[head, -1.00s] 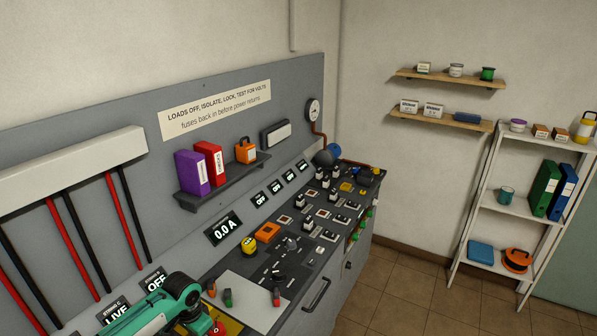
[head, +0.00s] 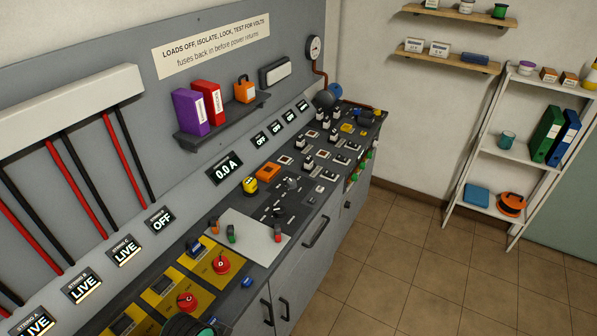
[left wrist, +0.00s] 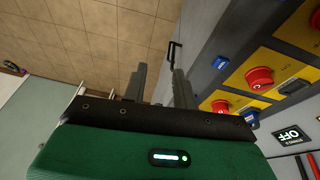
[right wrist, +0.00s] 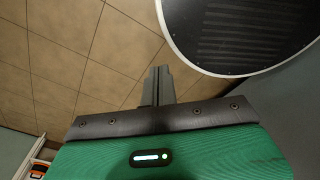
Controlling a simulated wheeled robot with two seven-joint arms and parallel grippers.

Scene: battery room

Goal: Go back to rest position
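My left gripper (left wrist: 160,72) shows in the left wrist view with its two fingers apart and nothing between them. It is beside the console front, with the yellow panels and red rotary switches (left wrist: 259,78) to its right. My right gripper (right wrist: 158,74) shows in the right wrist view with its fingers together and nothing visible held. Floor tiles lie beyond it, and a round dark plate with a pale rim (right wrist: 245,30) is at upper right.
The console (head: 250,290) runs along the left wall, with red switches (head: 221,265), a grey plate (head: 245,238) and door handles. A shelf (head: 225,122) holds binders and an orange padlock. A white rack (head: 505,155) stands at right. The tiled floor (head: 400,260) between is clear.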

